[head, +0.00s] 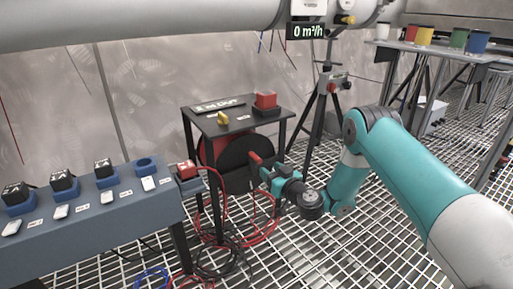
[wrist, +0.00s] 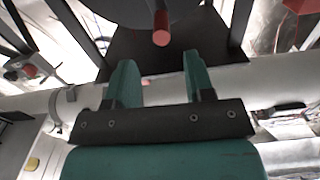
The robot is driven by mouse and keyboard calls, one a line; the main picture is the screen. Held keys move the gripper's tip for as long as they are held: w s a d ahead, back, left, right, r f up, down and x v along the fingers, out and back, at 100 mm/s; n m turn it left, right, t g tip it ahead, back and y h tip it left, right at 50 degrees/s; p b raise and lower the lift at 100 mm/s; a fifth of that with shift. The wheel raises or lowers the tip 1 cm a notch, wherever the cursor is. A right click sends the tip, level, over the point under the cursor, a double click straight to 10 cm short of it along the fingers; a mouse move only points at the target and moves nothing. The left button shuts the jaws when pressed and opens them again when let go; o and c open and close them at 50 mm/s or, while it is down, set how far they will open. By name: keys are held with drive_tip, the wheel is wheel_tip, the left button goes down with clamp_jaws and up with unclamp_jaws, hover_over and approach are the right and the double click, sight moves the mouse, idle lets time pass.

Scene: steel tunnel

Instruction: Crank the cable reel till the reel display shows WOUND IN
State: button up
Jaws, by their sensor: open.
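The cable reel (head: 234,160) hangs under a small black table, with a red drum and a dark round disc. Its crank handle (head: 254,160), a red grip, sticks out from the disc. My gripper (head: 266,172) is open close beside the handle. In the wrist view the handle's red round end (wrist: 161,37) lies just beyond and roughly midway between the fingertips (wrist: 158,60); nothing is held. The reel display (head: 218,105) on the tabletop carries lettering that seems to end in OUT; the rest is hard to read.
A red block (head: 266,100) and a yellow piece (head: 223,118) sit on the reel table. A blue-grey bench (head: 105,215) with switches stands left. Red and black cables (head: 225,250) lie on the grating. A tripod (head: 325,100) stands behind.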

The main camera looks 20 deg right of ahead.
sight(256, 159)
drive_tip(key=shift+a+r+p, duration=0.1)
drive_tip(key=shift+r+p, duration=0.25)
drive_tip(key=shift+p, duration=0.3)
drive_tip(key=x, duration=0.2)
drive_tip(key=b+x, duration=0.1)
drive_tip(key=x, duration=0.2)
drive_tip(key=f+x, duration=0.1)
drive_tip(key=x, duration=0.1)
drive_tip(key=shift+w+a+b, duration=0.15)
drive_tip(key=shift+w+b, duration=0.1)
drive_tip(key=shift+b, duration=0.1)
drive_tip(key=shift+w+a, duration=0.1)
drive_tip(key=shift+w, duration=0.5)
drive_tip(key=shift+c, duration=0.3)
clamp_jaws()
